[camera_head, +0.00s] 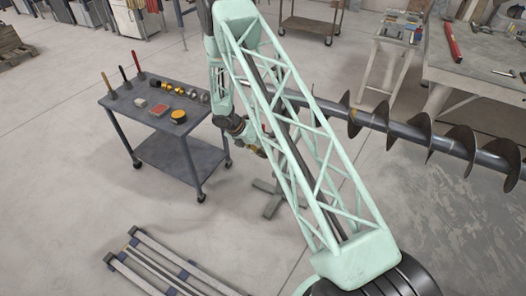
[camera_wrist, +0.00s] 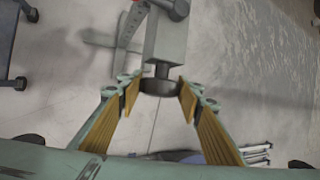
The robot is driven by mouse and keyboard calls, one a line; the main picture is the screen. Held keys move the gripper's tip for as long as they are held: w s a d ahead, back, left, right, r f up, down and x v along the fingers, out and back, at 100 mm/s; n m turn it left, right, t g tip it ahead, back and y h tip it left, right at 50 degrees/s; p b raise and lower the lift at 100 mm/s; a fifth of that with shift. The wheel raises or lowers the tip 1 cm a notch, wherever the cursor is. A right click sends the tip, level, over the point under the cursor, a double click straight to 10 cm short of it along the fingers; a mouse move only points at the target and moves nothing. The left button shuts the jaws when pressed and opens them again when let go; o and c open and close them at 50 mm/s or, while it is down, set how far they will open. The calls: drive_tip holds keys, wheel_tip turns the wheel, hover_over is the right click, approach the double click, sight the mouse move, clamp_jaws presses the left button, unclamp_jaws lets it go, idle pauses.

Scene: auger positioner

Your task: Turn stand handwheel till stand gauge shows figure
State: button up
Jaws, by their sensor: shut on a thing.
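In the wrist view, my gripper (camera_wrist: 160,92) has its yellow-padded fingers on both sides of a dark round handwheel (camera_wrist: 159,86), shut on it. The handwheel sits on a short dark shaft under the stand's grey block (camera_wrist: 166,42). The stand's splayed grey foot (camera_wrist: 112,41) shows on the floor beyond. In the camera_head view, my gripper (camera_head: 256,150) is small and partly hidden by my arm; the stand's feet (camera_head: 272,206) show below it. I cannot make out a gauge face or its figure in either view.
A long auger (camera_head: 380,123) runs to the right behind my arm. A dark wheeled cart (camera_head: 150,107) with tools and small parts stands at the left. A metal frame (camera_head: 160,270) lies on the floor at the front. A workbench (camera_head: 470,70) is at the upper right.

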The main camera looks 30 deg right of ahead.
drive_tip(key=shift+w+g+h+p, duration=0.1)
drive_tip(key=shift+g+h+p, duration=0.5)
drive_tip(key=shift+g+p, duration=0.25)
drive_tip(key=shift+a+f+n+g+h+b, duration=0.15)
drive_tip(key=shift+n+g+h+b, duration=0.15)
drive_tip(key=shift+g+h+b, duration=0.3)
drive_tip(key=shift+d+f+n+g+h+b, duration=0.15)
drive_tip(key=shift+n+g+h+b, duration=0.25)
drive_tip(key=shift+b, duration=0.4)
drive_tip(key=g+h+b, duration=0.2)
drive_tip(key=b, duration=0.3)
drive_tip(key=n+g+h+b, duration=0.1)
drive_tip(key=g+h+b, duration=0.1)
drive_tip(key=b, duration=0.4)
drive_tip(key=shift+a+f, duration=0.1)
drive_tip(key=shift+f, duration=0.1)
drive_tip(key=shift+w+n+g+h+b, duration=0.1)
drive_tip(key=shift+n+g+h+b, duration=0.4)
drive_tip(key=shift+b, duration=0.4)
drive_tip(key=shift+r+b, duration=0.1)
drive_tip(key=shift+b, duration=0.55)
drive_tip(key=shift+r+g+h, duration=0.1)
drive_tip(key=shift+g+h, duration=0.15)
drive_tip(key=shift+h, duration=0.15)
drive_tip(key=o, duration=0.9)
drive_tip(key=shift+c, duration=0.2)
